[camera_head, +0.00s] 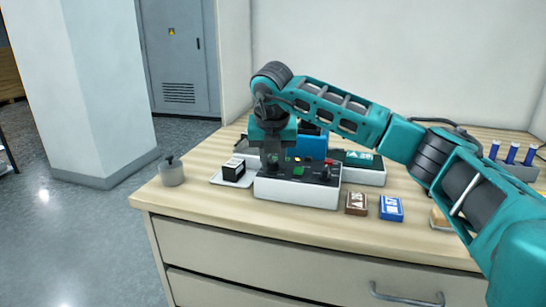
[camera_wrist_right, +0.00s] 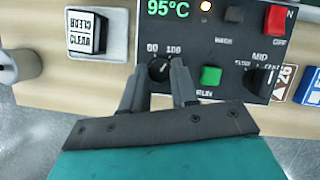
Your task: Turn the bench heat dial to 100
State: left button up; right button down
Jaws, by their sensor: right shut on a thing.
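The heat dial (camera_wrist_right: 159,69) is a small black knob on the dark panel of the white bench unit (camera_head: 296,192). In the wrist view, marks reading about "00" and "100" show above it; its pointer setting is too small to read. My right gripper (camera_wrist_right: 161,76) is shut on the dial, one finger at each side. In the head view my right gripper (camera_head: 273,160) reaches down over the panel's left part, and the dial cannot be made out there. A green display (camera_wrist_right: 168,8) reads 95°C. My left gripper is not in view.
A green button (camera_wrist_right: 210,75), a red switch (camera_wrist_right: 275,20) and a MID selector (camera_wrist_right: 262,80) sit right of the dial. A black-and-white CLEAR block (camera_head: 234,169) stands to the left on a white plate. A brown block (camera_head: 356,204) and a blue block (camera_head: 391,208) lie right of the unit.

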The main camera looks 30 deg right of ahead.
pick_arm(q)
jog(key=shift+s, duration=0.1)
pick_arm(e)
jog(key=c, duration=0.9)
grip_release()
pick_arm(q)
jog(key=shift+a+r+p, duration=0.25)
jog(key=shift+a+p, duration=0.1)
jog(key=shift+p, duration=0.3)
pick_arm(e)
jog(key=v, duration=1.3)
jog(key=shift+w, duration=0.1)
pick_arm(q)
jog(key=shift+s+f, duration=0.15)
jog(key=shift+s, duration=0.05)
pick_arm(e)
jog(key=shift+d, duration=0.1)
jog(key=shift+f, duration=0.1)
